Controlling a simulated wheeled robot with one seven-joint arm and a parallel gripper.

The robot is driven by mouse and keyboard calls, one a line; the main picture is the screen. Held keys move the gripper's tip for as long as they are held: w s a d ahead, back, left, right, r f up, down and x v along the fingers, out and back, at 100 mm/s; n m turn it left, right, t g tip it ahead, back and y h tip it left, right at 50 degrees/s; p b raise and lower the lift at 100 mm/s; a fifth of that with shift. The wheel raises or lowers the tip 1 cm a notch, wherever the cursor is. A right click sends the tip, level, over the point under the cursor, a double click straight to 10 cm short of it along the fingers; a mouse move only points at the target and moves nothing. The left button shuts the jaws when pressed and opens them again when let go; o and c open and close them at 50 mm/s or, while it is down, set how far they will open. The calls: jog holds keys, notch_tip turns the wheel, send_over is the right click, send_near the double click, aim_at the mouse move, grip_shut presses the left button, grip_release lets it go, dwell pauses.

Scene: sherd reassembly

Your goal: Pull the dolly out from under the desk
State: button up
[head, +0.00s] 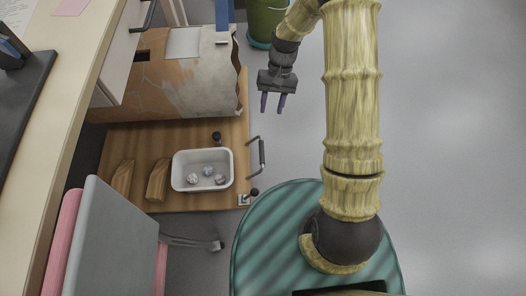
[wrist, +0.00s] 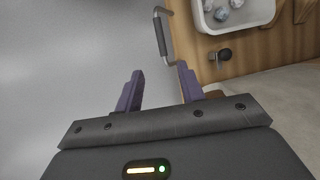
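The dolly (head: 130,140) is a flat wooden board, partly under the desk (head: 72,90) at the left of the head view. Its edge also shows in the wrist view (wrist: 204,72). A dark bar handle (head: 262,153) sticks out from its right edge; it also shows in the wrist view (wrist: 163,36). My gripper (head: 273,108) is open and empty, with its two purple fingers apart. In the head view it is above and slightly right of the handle, not touching it. In the wrist view the handle is beyond the fingertips (wrist: 160,74).
The dolly carries a white tub (head: 202,185) with several balls, curved wooden blocks (head: 158,180) and a large patched brown-and-grey object (head: 185,80). A grey-and-pink chair (head: 95,235) stands at lower left. A green bin (head: 264,20) is at the top. The floor at right is clear.

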aim_at(262, 151)
jog(key=b+x, duration=1)
jog(key=x, duration=0.7)
jog(key=shift+s+a+f, duration=0.1)
grip_shut()
